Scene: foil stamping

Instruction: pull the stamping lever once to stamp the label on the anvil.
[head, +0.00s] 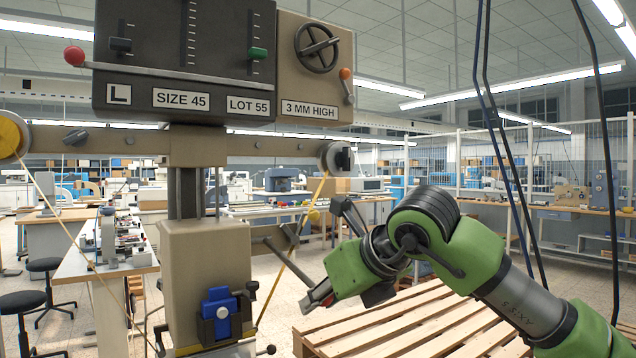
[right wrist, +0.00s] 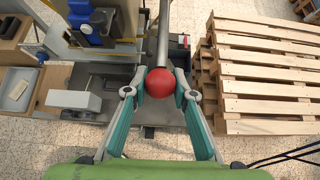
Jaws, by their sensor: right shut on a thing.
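The stamping lever is a grey rod that runs from the machine to a red ball knob (right wrist: 160,82) in the right wrist view. My right gripper (right wrist: 160,88) has its two teal fingers closed around the sides of this knob. In the head view my right gripper (head: 320,295) is at the lower middle, right of the tan stamping machine column (head: 206,270), with the rod (head: 283,256) reaching toward it. The anvil and label cannot be made out in either view. My left gripper is not in view.
A wooden pallet stack (head: 430,325) stands right of the machine, and also shows in the right wrist view (right wrist: 265,75). Above is a dark panel (head: 180,60) with another red knob (head: 74,56) at its left. A yellow foil ribbon (head: 289,259) hangs beside the column. Dark cables hang at right.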

